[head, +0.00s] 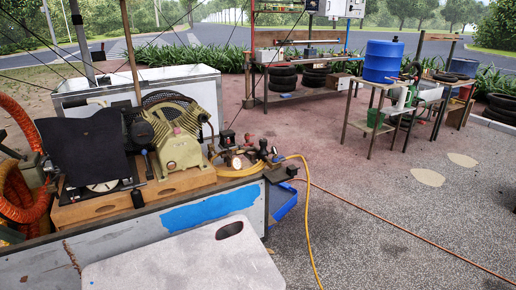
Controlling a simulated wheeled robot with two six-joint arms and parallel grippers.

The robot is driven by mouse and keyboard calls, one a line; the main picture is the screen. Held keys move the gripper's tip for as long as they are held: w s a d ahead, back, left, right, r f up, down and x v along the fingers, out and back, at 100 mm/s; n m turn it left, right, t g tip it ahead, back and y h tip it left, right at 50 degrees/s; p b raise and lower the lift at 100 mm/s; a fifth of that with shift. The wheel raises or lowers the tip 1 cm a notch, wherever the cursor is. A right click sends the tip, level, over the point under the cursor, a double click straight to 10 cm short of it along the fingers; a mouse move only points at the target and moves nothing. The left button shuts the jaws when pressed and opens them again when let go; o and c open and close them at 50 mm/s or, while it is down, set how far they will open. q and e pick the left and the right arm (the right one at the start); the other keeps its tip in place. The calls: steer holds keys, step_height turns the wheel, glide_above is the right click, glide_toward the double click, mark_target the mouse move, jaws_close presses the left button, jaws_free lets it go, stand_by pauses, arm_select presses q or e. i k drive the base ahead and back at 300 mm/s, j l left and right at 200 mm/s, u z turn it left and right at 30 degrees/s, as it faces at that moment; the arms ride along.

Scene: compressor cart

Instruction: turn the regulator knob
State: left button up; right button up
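The compressor (177,135), with a beige finned pump, sits on a wooden base on the cart at the left of the head view. At the right end of the cart top is a small cluster of brass fittings and a round gauge (236,162). Dark knob-like parts (263,144) stand among these fittings, and a small red part is beside them. Which of them is the regulator knob is too small to tell. Neither of my grippers is in view, and nothing is seen touching the fittings.
A yellow hose (306,215) runs from the fittings to the ground. A pale panel with a slot (190,262) fills the bottom. Orange hose (18,190) coils at left. A blue drum (383,61) stands on a bench behind. The ground at right is mostly open, crossed by a thin red hose.

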mark_target(263, 143)
steer(key=i+l+z, duration=0.3)
steer(key=z, duration=0.15)
steer(key=i+l+z, duration=0.5)
steer(key=i+z, duration=0.65)
steer(key=z, duration=0.15)
steer(key=i+u, duration=0.35)
steer(key=i, duration=0.15)
steer(key=i+l+u, duration=0.15)
steer(key=i+u, duration=0.2)
steer(key=i+l+u, duration=0.35)
steer(key=i, duration=0.25)
